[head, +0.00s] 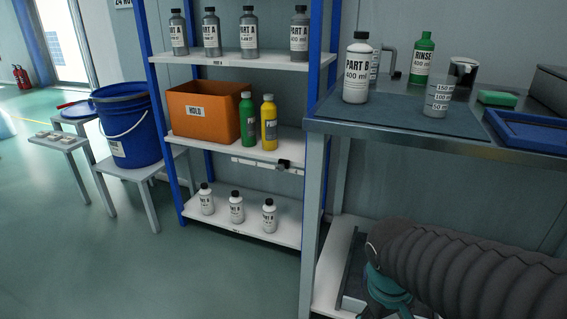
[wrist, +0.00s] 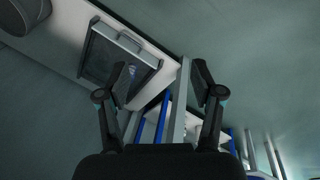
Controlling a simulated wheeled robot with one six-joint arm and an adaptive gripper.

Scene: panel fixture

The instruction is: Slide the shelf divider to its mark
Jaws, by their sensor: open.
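The shelf rack (head: 318,75) has blue posts and white shelves. A small dark block (head: 284,164) sits on a pale rail (head: 255,164) along the front of its middle shelf, near the right post. It may be the divider, but I cannot be sure. I cannot make out the mark. In the wrist view my gripper (wrist: 162,75) is open, with nothing visible between its spread fingers. In the head view my arm is at the lower right, by the bench, well apart from the rail; its fingers are hidden there.
An orange bin (head: 203,113), a green bottle (head: 247,119) and a yellow bottle (head: 269,122) stand above the rail. The metal bench (head: 400,120) stands right of the rack. A framed tray (wrist: 118,55) lies close in the wrist view. Open floor (head: 130,265) spreads at left.

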